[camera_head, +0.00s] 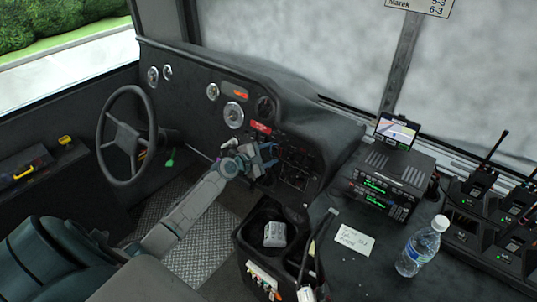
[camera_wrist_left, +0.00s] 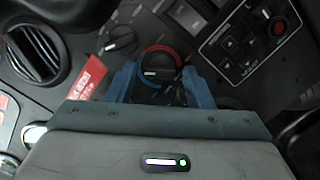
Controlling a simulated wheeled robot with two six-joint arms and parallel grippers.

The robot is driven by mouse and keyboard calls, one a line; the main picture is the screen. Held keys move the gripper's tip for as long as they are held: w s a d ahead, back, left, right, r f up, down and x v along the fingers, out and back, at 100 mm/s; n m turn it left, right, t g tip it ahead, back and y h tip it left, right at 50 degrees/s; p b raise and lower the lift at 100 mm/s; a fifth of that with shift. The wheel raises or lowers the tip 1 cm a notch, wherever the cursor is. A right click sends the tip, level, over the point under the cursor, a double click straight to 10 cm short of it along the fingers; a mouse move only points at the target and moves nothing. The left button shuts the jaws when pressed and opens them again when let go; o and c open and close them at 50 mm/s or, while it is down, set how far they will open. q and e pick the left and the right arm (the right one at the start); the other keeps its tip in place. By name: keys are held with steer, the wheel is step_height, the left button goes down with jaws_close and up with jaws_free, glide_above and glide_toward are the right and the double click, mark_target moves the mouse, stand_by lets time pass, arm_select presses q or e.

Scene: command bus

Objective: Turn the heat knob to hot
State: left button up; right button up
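The heat knob (camera_wrist_left: 157,72) shows in the left wrist view as a dark round dial with a white mark, ringed by a red and blue arc. The red part of the arc runs over the top and right. The white mark lies roughly level, on the knob's left half. My left gripper (camera_head: 265,158) is at the dashboard in the head view. Its two blue fingers stand apart on either side of the knob; I cannot tell whether they touch it. In the head view the gripper hides the knob. My right gripper is not in view.
A second dark knob (camera_wrist_left: 121,40) and a button panel (camera_wrist_left: 240,47) flank the heat knob. A round vent (camera_wrist_left: 35,52) is at left. The steering wheel (camera_head: 127,135) stands left of my arm. A water bottle (camera_head: 422,246) stands on the console at right.

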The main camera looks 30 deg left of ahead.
arm_select(q)
steer(key=c, duration=0.7)
steer(key=shift+c, duration=0.3)
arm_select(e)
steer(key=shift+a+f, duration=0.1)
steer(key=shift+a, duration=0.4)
